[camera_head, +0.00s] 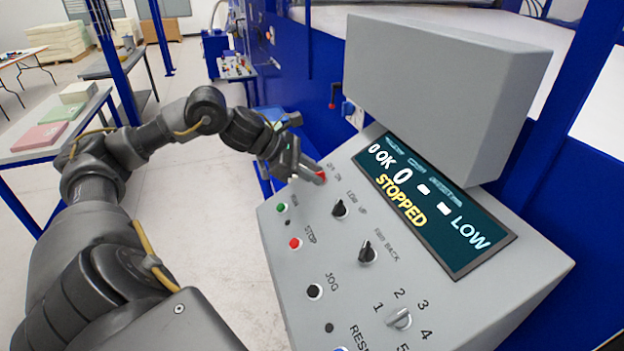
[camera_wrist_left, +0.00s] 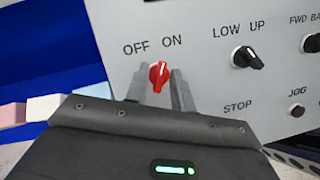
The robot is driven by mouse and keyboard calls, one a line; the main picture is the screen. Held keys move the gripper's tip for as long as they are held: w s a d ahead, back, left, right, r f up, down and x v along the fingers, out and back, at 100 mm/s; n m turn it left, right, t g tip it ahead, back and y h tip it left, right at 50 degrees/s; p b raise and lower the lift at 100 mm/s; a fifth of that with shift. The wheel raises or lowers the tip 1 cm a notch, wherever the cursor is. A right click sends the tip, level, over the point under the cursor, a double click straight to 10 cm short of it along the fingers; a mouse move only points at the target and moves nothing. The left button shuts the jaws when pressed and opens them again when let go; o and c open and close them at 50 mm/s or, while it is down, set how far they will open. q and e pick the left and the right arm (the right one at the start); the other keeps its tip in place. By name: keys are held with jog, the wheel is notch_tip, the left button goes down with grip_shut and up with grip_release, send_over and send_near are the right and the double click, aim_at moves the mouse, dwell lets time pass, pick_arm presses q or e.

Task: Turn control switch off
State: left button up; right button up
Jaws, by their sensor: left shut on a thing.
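The red control switch (camera_wrist_left: 158,74) sits below the OFF and ON labels on the grey control panel (camera_head: 270,235). In the wrist view its knob stands nearly upright; I cannot tell which label it points to. My left gripper (camera_head: 312,172) reaches in from the left to the panel's upper left corner. Its two fingers, also in the wrist view (camera_wrist_left: 158,88), are shut on the red switch, one on each side. In the head view the switch (camera_head: 321,176) is only a small red patch at the fingertips. My right gripper is not in view.
The display (camera_head: 430,205) reads STOPPED. Near the switch are the black LOW/UP knob (camera_head: 339,209), the FWD/BACK knob (camera_head: 367,252), a green button (camera_head: 282,207) and the red STOP button (camera_head: 295,243). A grey box (camera_head: 440,90) overhangs the display. Tables with foam blocks (camera_head: 40,136) stand left.

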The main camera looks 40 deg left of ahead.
pick_arm(q)
jog(key=n+t+y+b, duration=0.1)
jog(key=n, duration=0.5)
jog(key=shift+d+r+y, duration=0.1)
jog(key=shift+r+y, duration=0.05)
jog(key=shift+y, duration=0.25)
jog(key=n+t+y+p, duration=0.1)
jog(key=n+p, duration=0.1)
jog(key=n, duration=0.2)
jog(key=shift+r, duration=0.2)
jog(key=n+y+p, duration=0.1)
jog(key=n+p, duration=0.1)
jog(key=p, duration=0.1)
jog(key=shift+d+n, duration=0.1)
jog(key=shift+n, duration=0.3)
jog(key=shift+f+n+y+p, duration=0.15)
jog(key=shift+n+y+p, duration=0.3)
jog(key=shift+n, duration=0.15)
jog(key=o, duration=0.6)
jog(key=shift+o, duration=0.2)
jog(key=shift+f, duration=0.1)
